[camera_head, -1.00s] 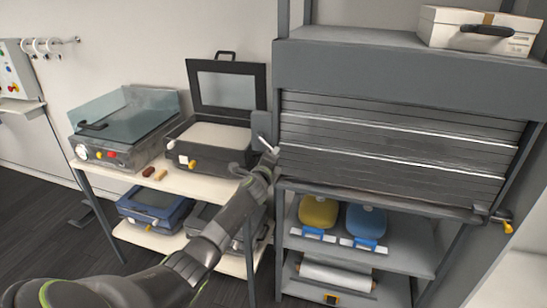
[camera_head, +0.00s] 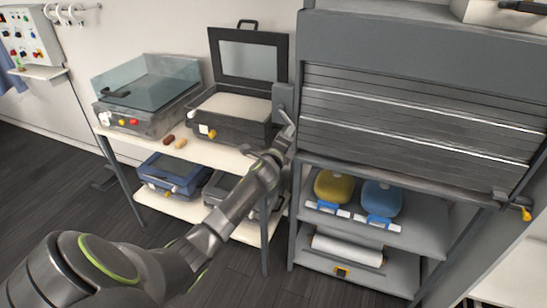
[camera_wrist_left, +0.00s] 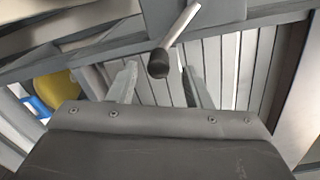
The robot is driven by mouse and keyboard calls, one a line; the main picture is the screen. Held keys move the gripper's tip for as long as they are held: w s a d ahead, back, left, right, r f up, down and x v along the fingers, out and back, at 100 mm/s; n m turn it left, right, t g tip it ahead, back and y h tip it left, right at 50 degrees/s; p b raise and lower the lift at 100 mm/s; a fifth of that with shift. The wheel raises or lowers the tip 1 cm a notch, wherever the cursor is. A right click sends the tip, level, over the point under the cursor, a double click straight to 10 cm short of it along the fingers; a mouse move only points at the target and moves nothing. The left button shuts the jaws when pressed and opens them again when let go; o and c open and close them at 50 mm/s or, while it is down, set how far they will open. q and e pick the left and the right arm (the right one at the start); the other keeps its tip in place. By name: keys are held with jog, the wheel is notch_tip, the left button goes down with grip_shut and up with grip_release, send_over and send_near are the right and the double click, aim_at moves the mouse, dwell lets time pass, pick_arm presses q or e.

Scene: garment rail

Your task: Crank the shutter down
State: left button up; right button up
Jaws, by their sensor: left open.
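The grey slatted shutter (camera_head: 415,125) hangs partway down in its frame; its slats also show in the wrist view (camera_wrist_left: 222,70). At the frame's left side a crank sits on a grey box (camera_head: 283,97), with a thin metal handle (camera_head: 287,118). In the wrist view the crank handle (camera_wrist_left: 180,35) slants down to a black knob (camera_wrist_left: 158,64). My left gripper (camera_head: 283,148) is just below the crank. Its two fingers (camera_wrist_left: 160,86) are open, with the knob appearing between and slightly above the tips; contact cannot be told. My right gripper is not in view.
Below the shutter are open shelves (camera_head: 415,212) with a yellow item (camera_head: 334,186), a blue item (camera_head: 382,197) and a white roll (camera_head: 347,249). A yellow-handled latch (camera_head: 524,213) is at the lower right. A table (camera_head: 125,142) with machines stands left, close to my arm.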

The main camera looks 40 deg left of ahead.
pick_arm(q)
jog(key=b+v, duration=0.1)
jog(key=v, duration=1.1)
jog(key=shift+f, duration=0.15)
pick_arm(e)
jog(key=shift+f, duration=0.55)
pick_arm(q)
jog(key=shift+c, duration=0.2)
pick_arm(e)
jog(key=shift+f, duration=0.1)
